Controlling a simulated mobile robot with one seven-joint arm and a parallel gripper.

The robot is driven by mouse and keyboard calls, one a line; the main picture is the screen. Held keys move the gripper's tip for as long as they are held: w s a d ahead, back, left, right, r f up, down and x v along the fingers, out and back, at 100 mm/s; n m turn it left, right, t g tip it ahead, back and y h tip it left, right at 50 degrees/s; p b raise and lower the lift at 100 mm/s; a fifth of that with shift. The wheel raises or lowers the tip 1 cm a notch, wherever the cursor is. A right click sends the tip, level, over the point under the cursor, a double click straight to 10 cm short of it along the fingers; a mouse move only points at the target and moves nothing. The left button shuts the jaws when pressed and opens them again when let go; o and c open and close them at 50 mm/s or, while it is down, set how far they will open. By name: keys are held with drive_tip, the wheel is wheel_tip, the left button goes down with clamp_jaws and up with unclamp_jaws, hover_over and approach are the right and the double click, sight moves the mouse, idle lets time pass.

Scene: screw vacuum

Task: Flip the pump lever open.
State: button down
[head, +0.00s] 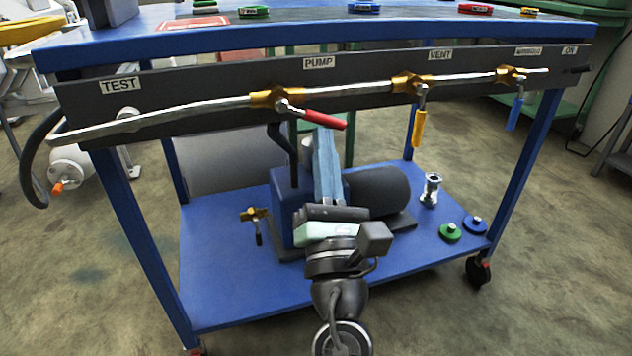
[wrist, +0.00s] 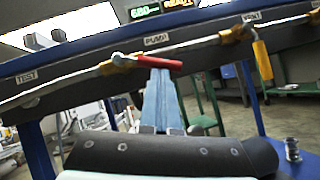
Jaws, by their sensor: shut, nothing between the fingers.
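The red pump lever (head: 324,119) sticks out to the right and slightly down from the brass valve under the PUMP label (head: 319,63). In the wrist view the red lever (wrist: 160,62) lies nearly level across the picture. My gripper (head: 322,131) is shut, with its long pale blue fingers together and pointing up at the lever. In the wrist view the tips of my gripper (wrist: 158,72) are just below the lever's middle. I cannot tell whether they touch it. Nothing shows between the fingers.
The yellow vent lever (head: 419,128) and a blue lever (head: 515,111) hang down farther right on the same pipe. The dark panel (head: 215,78) is close behind the pump lever. The blue lower shelf (head: 225,285) holds the pump, below and behind my arm.

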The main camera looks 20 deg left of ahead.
drive_tip(key=shift+w+d+r+p, duration=0.2)
drive_tip(key=shift+d+r+p, duration=0.1)
drive_tip(key=shift+r+p, duration=0.25)
drive_tip(key=shift+w+d+r+p, duration=0.2)
drive_tip(key=shift+d+r+p, duration=0.1)
drive_tip(key=shift+r+p, duration=0.25)
drive_tip(key=shift+w+d, duration=0.1)
drive_tip(key=shift+d, duration=0.05)
drive_tip(key=shift+f+b, duration=0.3)
drive_tip(key=shift+f, duration=0.2)
drive_tip(key=s+d+f+b, duration=0.4)
drive_tip(key=s+d+f, duration=0.1)
drive_tip(key=s+f, duration=0.2)
drive_tip(key=shift+s+f, duration=0.35)
drive_tip(key=shift+f, duration=0.55)
drive_tip(key=shift+a, duration=0.1)
